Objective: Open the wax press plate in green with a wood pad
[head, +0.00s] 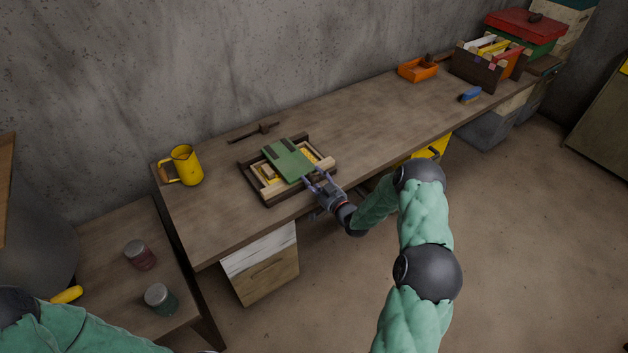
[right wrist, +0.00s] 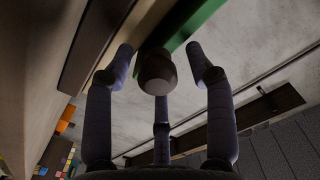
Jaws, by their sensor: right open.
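The green press plate (head: 288,160) lies tilted over a wooden press frame (head: 262,198) on the workbench, with yellow wax-coloured parts showing beneath it. My right gripper (head: 316,176) is at the plate's near right corner, its fingers open. In the right wrist view the fingers (right wrist: 163,68) stand on both sides of a dark rounded knob (right wrist: 157,75), and the plate's green edge (right wrist: 198,25) is just beyond. I cannot tell whether any finger touches the knob. Which part is the wood pad is unclear. My left forearm shows at the bottom left; its gripper is out of view.
On the workbench (head: 380,120) are a yellow jug (head: 185,165), a dark tool (head: 254,132) behind the frame, an orange tray (head: 417,71) and a blue brush (head: 470,95). Jars stand on the lower left table (head: 110,230). The bench right of the frame is clear.

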